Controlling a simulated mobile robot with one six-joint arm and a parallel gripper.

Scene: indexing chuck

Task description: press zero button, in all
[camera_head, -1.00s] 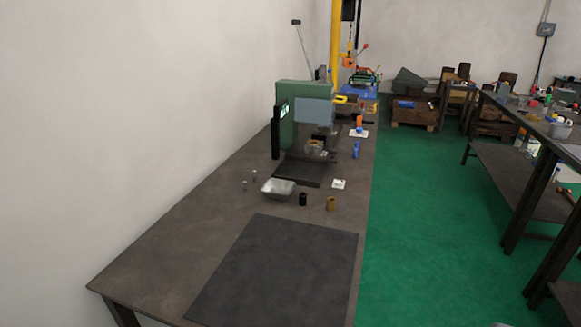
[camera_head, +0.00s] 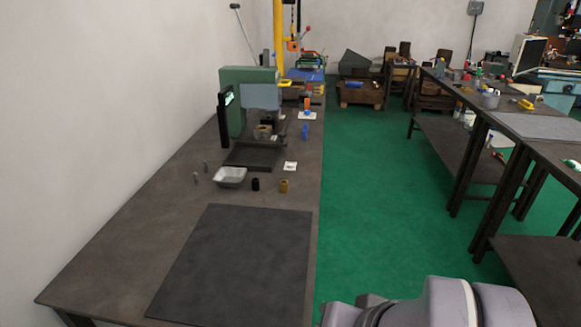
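A green machine (camera_head: 248,77) stands on the long table, with a dark base plate (camera_head: 253,157) in front of it. A narrow black panel with a small lit display (camera_head: 229,98) is at its left side. A chuck-like round part (camera_head: 263,131) sits under the machine's front. I cannot make out a zero button at this distance. Grey links of my arm show at the bottom right; my gripper is not in view.
On the table (camera_head: 120,230) are a grey tray (camera_head: 230,177), a black cylinder (camera_head: 255,184), a brass cylinder (camera_head: 284,186), a white square piece (camera_head: 290,166) and a dark mat (camera_head: 235,262). Green floor (camera_head: 370,210) is open between this table and the right benches (camera_head: 480,130).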

